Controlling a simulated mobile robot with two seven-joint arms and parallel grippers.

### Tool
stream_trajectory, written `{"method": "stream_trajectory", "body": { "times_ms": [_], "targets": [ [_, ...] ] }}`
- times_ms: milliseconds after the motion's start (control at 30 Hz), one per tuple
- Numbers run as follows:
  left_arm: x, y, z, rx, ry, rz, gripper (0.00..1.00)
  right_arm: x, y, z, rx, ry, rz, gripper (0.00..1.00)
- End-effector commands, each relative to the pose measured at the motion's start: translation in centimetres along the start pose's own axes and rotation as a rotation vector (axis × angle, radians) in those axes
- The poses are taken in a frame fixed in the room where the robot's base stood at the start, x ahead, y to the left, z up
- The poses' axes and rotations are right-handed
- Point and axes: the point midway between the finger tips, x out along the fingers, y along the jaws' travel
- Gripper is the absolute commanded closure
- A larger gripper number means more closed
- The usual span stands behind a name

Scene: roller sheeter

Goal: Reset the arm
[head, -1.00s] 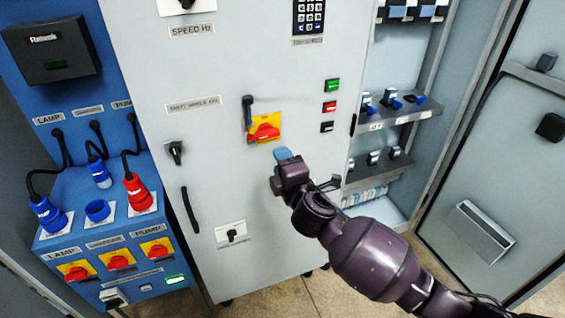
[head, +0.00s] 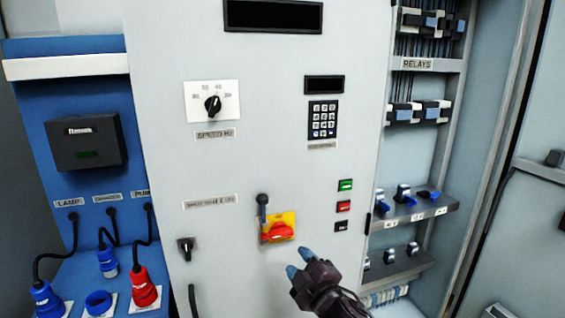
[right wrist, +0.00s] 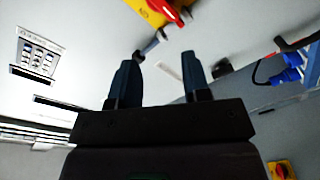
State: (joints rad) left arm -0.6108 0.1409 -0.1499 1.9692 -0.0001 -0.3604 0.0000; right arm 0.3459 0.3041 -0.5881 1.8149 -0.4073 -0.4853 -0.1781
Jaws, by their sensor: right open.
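My right gripper (head: 299,262) is open and empty in the head view, in front of the grey cabinet door (head: 215,265). It is below and right of a red rotary switch (head: 278,232) on a yellow plate, apart from it. In the right wrist view, the two dark blue fingers of the right gripper (right wrist: 158,80) stand apart with nothing between them. The red and yellow switch also shows at the top of that view (right wrist: 165,10), beyond the fingertips. My left gripper is not in view.
Green, red and black buttons (head: 344,205) and a keypad (head: 323,120) are on the door. A blue panel (head: 70,180) with plugs and cables is at the left. Open shelves with relays and breakers (head: 415,212) are at the right.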

Motion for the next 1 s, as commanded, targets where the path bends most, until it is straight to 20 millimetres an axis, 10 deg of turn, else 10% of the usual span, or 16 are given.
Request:
{"method": "stream_trajectory", "body": {
  "times_ms": [467,1000],
  "targets": [
    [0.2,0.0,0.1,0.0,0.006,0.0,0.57,-10.7,-4.7,11.1,0.654,-0.193,0.015,0.56],
    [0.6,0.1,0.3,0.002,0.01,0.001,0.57,-31.4,-14.2,22.8,0.959,-0.625,0.095,0.56]
  ]
}}
